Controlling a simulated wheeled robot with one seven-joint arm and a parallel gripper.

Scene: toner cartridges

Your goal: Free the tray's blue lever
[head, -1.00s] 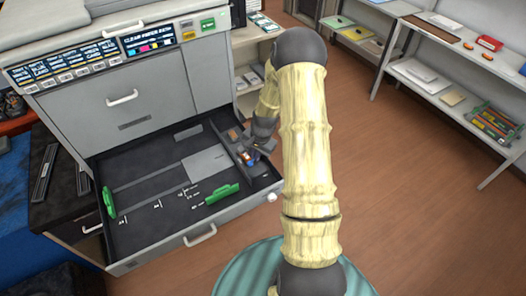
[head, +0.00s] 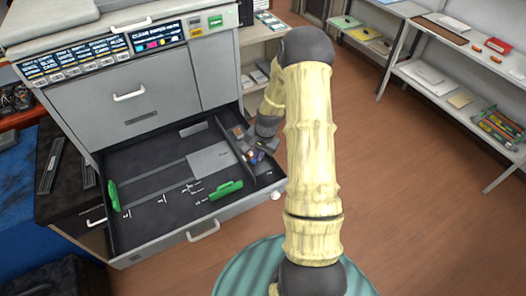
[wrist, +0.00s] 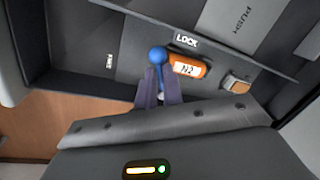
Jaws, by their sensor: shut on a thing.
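The open paper tray (head: 140,165) is pulled out of the grey machine. In the wrist view, the blue lever (wrist: 157,54) shows its round knob beside the word LOCK (wrist: 187,41). My gripper (wrist: 158,92) is shut on the blue lever, its purple fingers around the part below the knob, which they mostly hide. In the head view my gripper (head: 257,155) is at the tray's right side compartment, and my wrist partly covers it.
A small orange-brown block (wrist: 236,83) sits right of the tag in the same compartment. A divider separates it from the tray floor, which has green guides (head: 226,190). Shelves (head: 440,75) stand at the right, with open wooden floor between.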

